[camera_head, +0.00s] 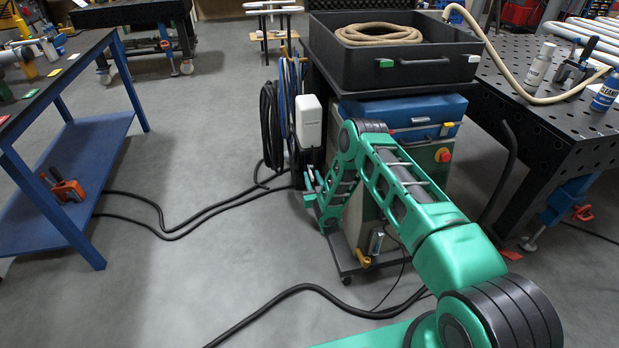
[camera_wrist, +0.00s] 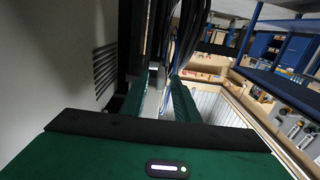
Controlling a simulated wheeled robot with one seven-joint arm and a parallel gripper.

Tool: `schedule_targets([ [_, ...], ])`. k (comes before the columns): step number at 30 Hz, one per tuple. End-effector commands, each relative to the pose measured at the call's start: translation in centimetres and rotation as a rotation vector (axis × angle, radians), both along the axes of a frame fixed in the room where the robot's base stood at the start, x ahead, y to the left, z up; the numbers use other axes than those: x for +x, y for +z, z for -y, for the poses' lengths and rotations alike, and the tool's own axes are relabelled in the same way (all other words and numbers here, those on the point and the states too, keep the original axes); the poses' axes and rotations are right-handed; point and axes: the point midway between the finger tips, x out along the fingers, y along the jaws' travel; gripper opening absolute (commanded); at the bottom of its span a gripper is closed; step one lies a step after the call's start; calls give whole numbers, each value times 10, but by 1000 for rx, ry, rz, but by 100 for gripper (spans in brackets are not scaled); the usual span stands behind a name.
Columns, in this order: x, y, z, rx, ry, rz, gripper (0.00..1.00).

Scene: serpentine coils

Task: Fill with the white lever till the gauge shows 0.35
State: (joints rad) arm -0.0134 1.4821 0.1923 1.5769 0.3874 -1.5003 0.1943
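My gripper (camera_wrist: 160,92) shows two green fingers standing apart in the wrist view. A thin pale strip shows between them; I cannot tell whether it is the white lever or a hose behind. In the head view my gripper (camera_head: 312,184) is low at the left side of the cart, below a white box (camera_head: 309,121), and partly hidden by my arm. I cannot make out the white lever or a readable gauge in either view. A small silver item (camera_head: 376,241) is low on the cart, too small to identify.
The cart carries a black tray (camera_head: 424,74) with a coiled tan hose (camera_head: 378,34). Dark hoses (camera_head: 270,128) hang at its left side, and black cables (camera_head: 165,228) cross the floor. A blue workbench (camera_head: 90,160) stands left, a perforated table (camera_head: 540,100) right. Floor between is mostly clear.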

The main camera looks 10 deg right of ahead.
Motion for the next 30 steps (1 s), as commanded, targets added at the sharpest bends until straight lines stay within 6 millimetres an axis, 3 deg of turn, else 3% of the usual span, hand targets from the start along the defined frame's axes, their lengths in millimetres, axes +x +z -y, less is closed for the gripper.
schedule_targets([
  [6,15,0,0,0,0,0,28],
  [14,16,0,0,0,0,-1,28],
  [15,16,0,0,0,0,-1,26],
  [18,16,0,0,0,0,-1,2],
  [19,16,0,0,0,0,-1,0],
  [22,16,0,0,0,0,-1,0],
  [23,16,0,-9,3,-1,-1,0],
  [30,17,3,0,2,0,-26,0],
])
